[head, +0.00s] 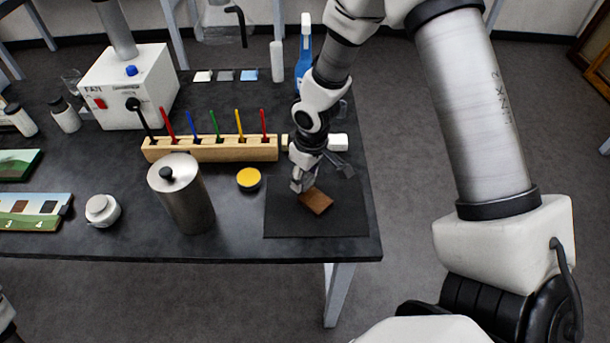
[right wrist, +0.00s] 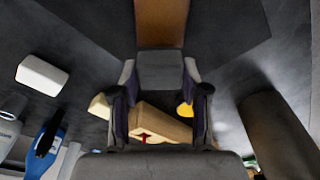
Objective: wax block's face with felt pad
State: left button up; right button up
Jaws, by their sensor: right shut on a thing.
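A brown block (head: 316,201) lies on a dark mat (head: 290,222) at the right end of the black table. It also shows at the top of the right wrist view (right wrist: 161,22). My right gripper (head: 306,184) is just above the block's far left side, pointing down. In the right wrist view it is shut on a grey pad (right wrist: 161,72), apparently the felt pad, whose edge meets the block in the picture; I cannot tell if they touch. A round tin with yellow contents (head: 249,178), perhaps the wax, stands left of the mat. My left gripper is not in view.
A wooden rack with coloured sticks (head: 215,149) stands behind the tin. A metal cylinder (head: 183,195) and a white jar (head: 102,210) stand to the left. A white block (head: 338,142) and a blue spray bottle (head: 304,50) are behind the gripper. The table's right edge is close by.

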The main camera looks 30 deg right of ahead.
aim_at(305, 178)
jog(key=shift+s+r+p, duration=0.15)
jog(key=shift+r+p, duration=0.2)
jog(key=shift+r, duration=0.25)
jog(key=shift+s+r+p, duration=0.15)
jog(key=shift+r+p, duration=0.2)
jog(key=shift+r, duration=0.25)
jog(key=shift+w+r+p, duration=0.25)
jog(key=shift+r+p, duration=0.75)
jog(key=shift+p, duration=0.1)
jog(key=shift+r+p, duration=0.3)
jog(key=shift+r, duration=0.05)
jog(key=shift+s+r, duration=0.15)
jog(key=shift+r, duration=0.2)
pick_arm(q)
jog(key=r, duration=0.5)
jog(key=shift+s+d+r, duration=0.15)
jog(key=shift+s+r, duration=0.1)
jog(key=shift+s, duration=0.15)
pick_arm(e)
jog(key=shift+f, duration=0.1)
